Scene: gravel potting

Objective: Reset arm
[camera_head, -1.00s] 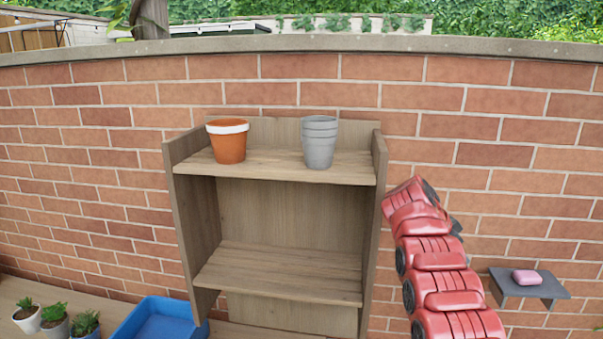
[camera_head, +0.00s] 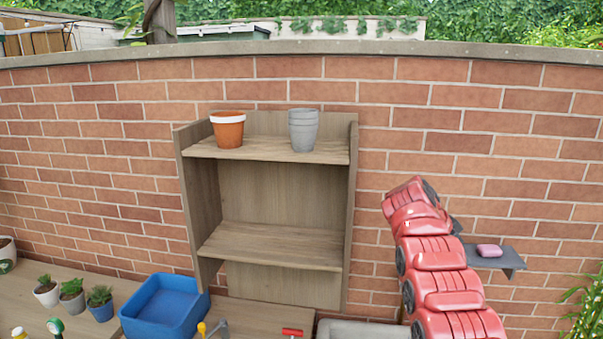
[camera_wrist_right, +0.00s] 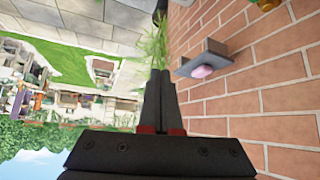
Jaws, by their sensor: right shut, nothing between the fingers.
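My right arm (camera_head: 440,265), red with dark joints, rises at the right of the head view in front of the brick wall; its gripper is hidden there. In the right wrist view my right gripper (camera_wrist_right: 160,78) has its two dark fingers together with nothing between them. My left gripper and left arm are in neither view. A terracotta pot with a white rim (camera_head: 228,130) and a grey pot (camera_head: 303,130) stand upright on the top shelf of the wooden shelf unit (camera_head: 268,150).
A wall bracket (camera_head: 505,262) holds a pink soap (camera_head: 489,251), close to my right arm; the soap also shows in the wrist view (camera_wrist_right: 202,71). A blue tray (camera_head: 164,308), several small potted plants (camera_head: 72,294) and hand tools (camera_head: 213,327) are on the bench. The lower shelf is empty.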

